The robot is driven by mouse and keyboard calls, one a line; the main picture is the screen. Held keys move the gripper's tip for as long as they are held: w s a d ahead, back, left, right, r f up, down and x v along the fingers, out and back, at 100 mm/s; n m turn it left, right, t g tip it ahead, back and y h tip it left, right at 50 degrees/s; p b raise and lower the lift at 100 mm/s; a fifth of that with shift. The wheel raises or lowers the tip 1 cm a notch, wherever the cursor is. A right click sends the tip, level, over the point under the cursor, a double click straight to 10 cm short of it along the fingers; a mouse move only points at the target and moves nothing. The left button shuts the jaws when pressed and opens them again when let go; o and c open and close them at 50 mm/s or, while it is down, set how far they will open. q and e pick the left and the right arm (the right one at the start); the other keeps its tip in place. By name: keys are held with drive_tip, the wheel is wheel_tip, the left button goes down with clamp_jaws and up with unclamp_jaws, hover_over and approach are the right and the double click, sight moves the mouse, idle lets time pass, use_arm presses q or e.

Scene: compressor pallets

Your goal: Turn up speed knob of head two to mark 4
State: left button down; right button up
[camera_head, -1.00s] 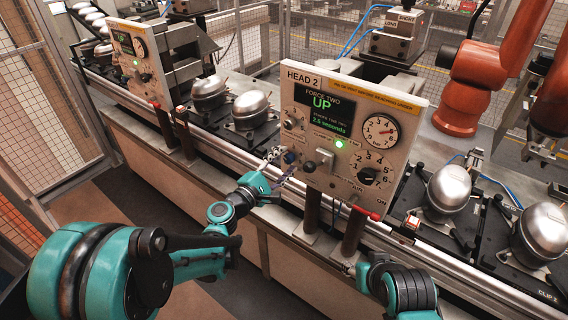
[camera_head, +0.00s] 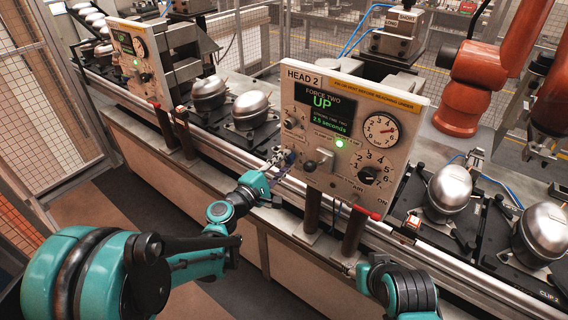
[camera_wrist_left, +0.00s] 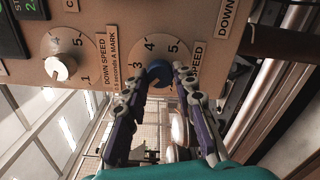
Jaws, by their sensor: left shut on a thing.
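The HEAD 2 panel (camera_head: 340,90) stands upright over the conveyor, its screen showing "UP" and a seconds reading that looks like 2.5. My left gripper (camera_head: 287,157) is at the panel's lower left edge. In the left wrist view its two fingers (camera_wrist_left: 160,78) are on either side of a blue knob (camera_wrist_left: 158,70), shut on it. Marks 3, 4 and 5 show around the blue knob; its pointer is hard to make out. A pale knob (camera_wrist_left: 60,67) labelled DOWN SPEED sits to its left in that view. My right gripper is low by the panel posts, its fingers unclear.
A dial gauge (camera_head: 381,131), a black selector knob (camera_head: 368,175) and a lever switch (camera_head: 322,160) are on the same panel. Silver compressors (camera_head: 449,188) stand on pallets along the conveyor. Another panel (camera_head: 132,52) is at the left, an orange robot arm (camera_head: 480,75) at the right.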

use_arm(q)
drive_tip(key=m+b, duration=0.1)
drive_tip(key=m, duration=0.4)
drive_tip(key=shift+m, duration=0.3)
drive_tip(key=m, duration=0.5)
drive_tip(key=shift+b, duration=0.3)
drive_tip(key=m, duration=0.5)
drive_tip(key=shift+s+m, duration=0.1)
drive_tip(key=shift+m, duration=0.3)
drive_tip(key=m, duration=0.4)
drive_tip(key=shift+d+m+b, duration=0.1)
drive_tip(key=shift+m+b, duration=0.2)
drive_tip(key=shift+b, duration=0.1)
drive_tip(key=c, duration=1.2)
unclamp_jaws()
